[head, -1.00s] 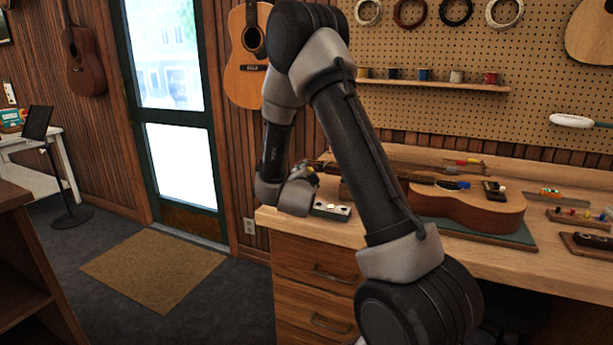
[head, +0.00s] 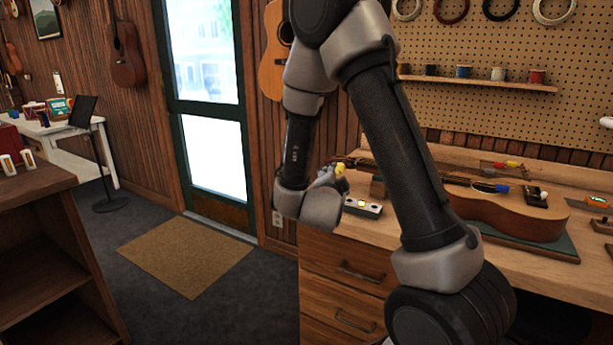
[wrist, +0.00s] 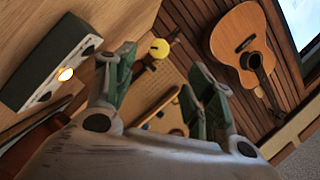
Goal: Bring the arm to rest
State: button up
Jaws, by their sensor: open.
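My arm rises across the middle of the head view, bent at the top, with the forearm hanging down to the wrist. My gripper (wrist: 163,72) shows in the wrist view as two green-padded fingers set apart, with nothing visibly held. In the head view the wrist hangs by the left end of the workbench (head: 325,258), and the fingers are mostly hidden. A round yellow knob (wrist: 160,48) appears between the fingertips in the wrist view; I cannot tell how far beyond them it is.
A grey box with a lit round light (wrist: 65,74) is on the bench near the gripper. A wooden shelf unit (head: 45,195) stands at left. Floor around the doormat (head: 185,255) is clear.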

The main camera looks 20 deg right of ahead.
jog(key=s+a+r+n+g+y, duration=0.3)
jog(key=s+a+r+n+y, duration=0.3)
jog(key=a+r+n+y, duration=0.3)
jog(key=s+d+r+n+g, duration=0.1)
jog(key=s+d+n+g, duration=0.1)
jog(key=s, duration=0.6)
jog(key=s+d+n+g, duration=0.2)
jog(key=s+n, duration=0.2)
jog(key=s, duration=0.4)
jog(key=s+d+r+n+g, duration=0.1)
jog(key=s+d+n+g, duration=0.1)
jog(key=s, duration=0.6)
jog(key=shift+s+r+n, duration=0.15)
jog(key=shift+r+n, duration=0.15)
jog(key=shift+n, duration=0.4)
jog(key=shift+d, duration=0.1)
